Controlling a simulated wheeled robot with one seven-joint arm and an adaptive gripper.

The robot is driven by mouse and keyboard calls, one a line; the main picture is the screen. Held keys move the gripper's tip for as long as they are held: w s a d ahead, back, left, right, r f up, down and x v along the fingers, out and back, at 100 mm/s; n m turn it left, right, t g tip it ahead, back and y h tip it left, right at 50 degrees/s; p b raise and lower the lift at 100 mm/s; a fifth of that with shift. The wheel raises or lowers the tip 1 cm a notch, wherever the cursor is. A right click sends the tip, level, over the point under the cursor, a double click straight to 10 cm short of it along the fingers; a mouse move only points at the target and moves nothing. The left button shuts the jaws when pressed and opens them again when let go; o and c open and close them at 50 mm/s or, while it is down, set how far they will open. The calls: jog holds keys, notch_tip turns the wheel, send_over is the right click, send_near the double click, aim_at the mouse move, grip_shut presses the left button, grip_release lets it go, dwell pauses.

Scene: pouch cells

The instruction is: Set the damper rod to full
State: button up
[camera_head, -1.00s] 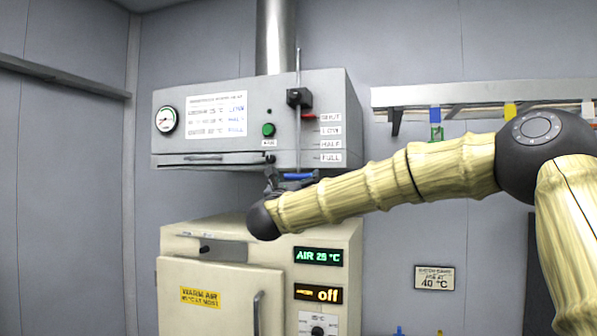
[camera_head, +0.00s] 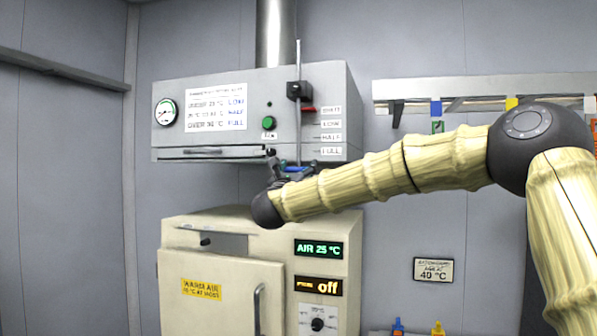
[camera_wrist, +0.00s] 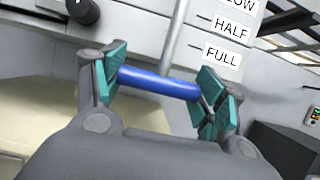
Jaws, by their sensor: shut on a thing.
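The damper rod (camera_head: 298,75) is a thin vertical grey rod running through a black block on the front of the grey hood (camera_head: 215,120). Its red pointer (camera_head: 308,109) is level with the top label, SHUT (camera_head: 331,110). LOW, HALF and FULL labels (camera_head: 331,151) follow below. The rod's blue crossbar handle (camera_wrist: 158,83) hangs just under the hood. My gripper (camera_wrist: 160,86) is shut on this handle, with teal pads at its two ends. In the head view, my gripper (camera_head: 291,171) is partly hidden behind my wrist.
A cream oven (camera_head: 215,270) stands below the hood, its displays reading AIR 25 °C and off. A black knob (camera_wrist: 82,12) shows left of the handle. A wall rail (camera_head: 470,88) with coloured clips is at right, behind my arm.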

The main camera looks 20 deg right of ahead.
notch_tip(320, 180, down, 12)
jog(key=b, duration=1.5)
jog(key=shift+f, duration=0.35)
jog(key=o, duration=1.5)
jog(key=shift+d, duration=0.1)
jog(key=shift+c, duration=0.2)
jog(key=shift+s, duration=0.1)
jog(key=v, duration=1.2)
